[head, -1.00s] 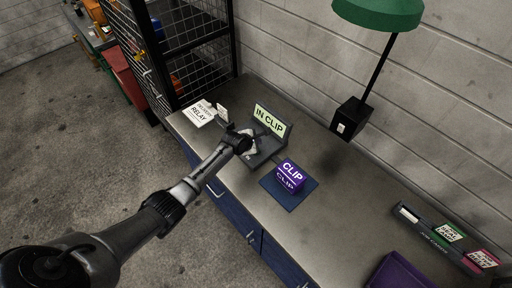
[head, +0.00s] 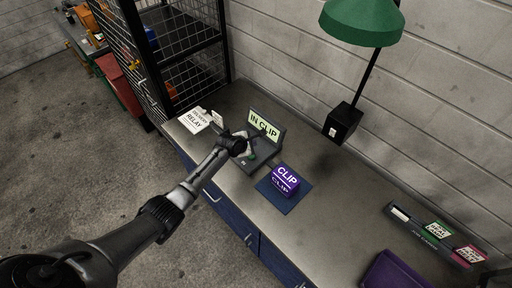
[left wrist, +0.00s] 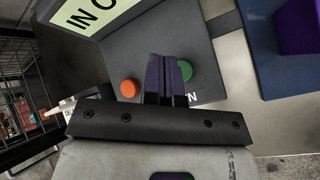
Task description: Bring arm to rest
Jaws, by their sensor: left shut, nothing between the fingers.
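My left arm reaches in from the left in the head view, with its gripper (head: 248,146) over the dark "IN CLIP" device (head: 276,134) on the workbench. The left gripper's fingers also show in the left wrist view (left wrist: 165,80); they are shut and empty, close over the device. An orange button (left wrist: 129,88) and a green button (left wrist: 185,70) lie on either side of the fingertips. I cannot tell whether the fingers touch the device. My right gripper is in neither view.
A purple "CLIP" box (head: 285,179) stands on a blue mat (head: 290,203) beside the device. A white "RELAY" card (head: 194,121) lies at the bench's far end. A green lamp (head: 361,22) overhangs the back. A labelled rack (head: 436,236) and purple tray (head: 396,272) are at right.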

